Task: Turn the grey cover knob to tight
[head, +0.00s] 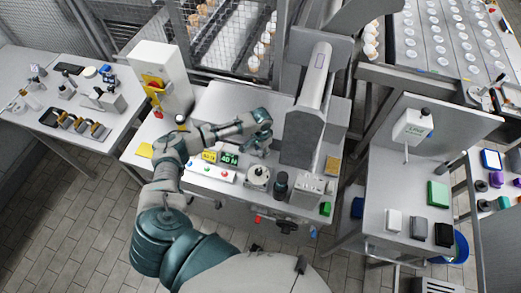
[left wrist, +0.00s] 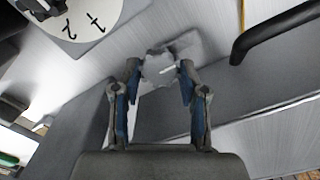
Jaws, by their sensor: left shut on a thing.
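The grey cover knob (left wrist: 158,68) shows in the left wrist view as a lobed grey disc with a short white line on its face. It sits in front of a pale square patch on a grey surface. My left gripper (left wrist: 158,72) has its two fingers on either side of the knob, shut on it. In the head view my left gripper (head: 258,147) points down at the bench beside the tall grey machine housing (head: 303,135). The knob is hidden there behind the gripper and wrist. My right gripper is not in view.
A round white dial (head: 258,176) stands close to the gripper and shows in the left wrist view (left wrist: 75,15) with black marks. A dark bent bar (left wrist: 280,30) is at that view's upper right. A green display (head: 229,160) and a dark knob (head: 281,183) are nearby.

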